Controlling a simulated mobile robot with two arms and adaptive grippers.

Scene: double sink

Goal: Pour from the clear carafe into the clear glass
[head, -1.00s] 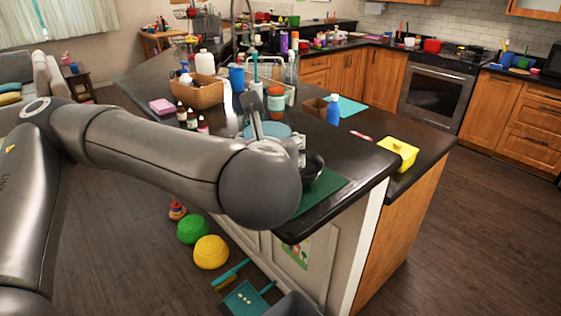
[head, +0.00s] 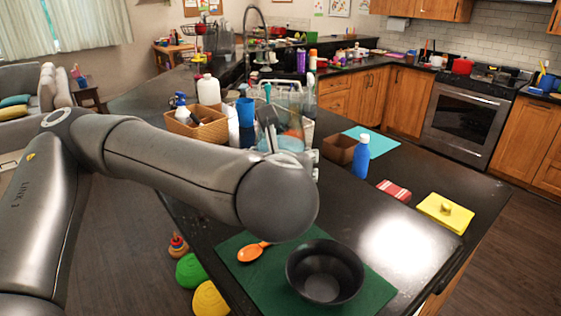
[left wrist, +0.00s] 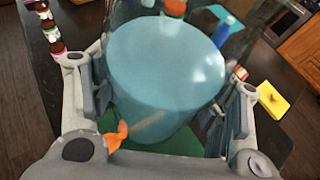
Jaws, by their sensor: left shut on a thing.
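The clear carafe (left wrist: 165,70) fills the middle of the left wrist view, with light blue liquid inside. My left gripper (left wrist: 168,100) is shut on it, with a finger on each side. In the head view the carafe (head: 292,108) shows behind my left wrist, its lower part hidden. It is above the dark counter; I cannot tell how far above. My left gripper (head: 290,150) is mostly hidden there by my own arm. I cannot make out the clear glass in either view. My right gripper is not in view.
A black bowl (head: 325,273) and an orange spoon (head: 252,252) lie on a green mat (head: 275,292) at the near counter edge. A wicker basket (head: 197,128) is behind.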

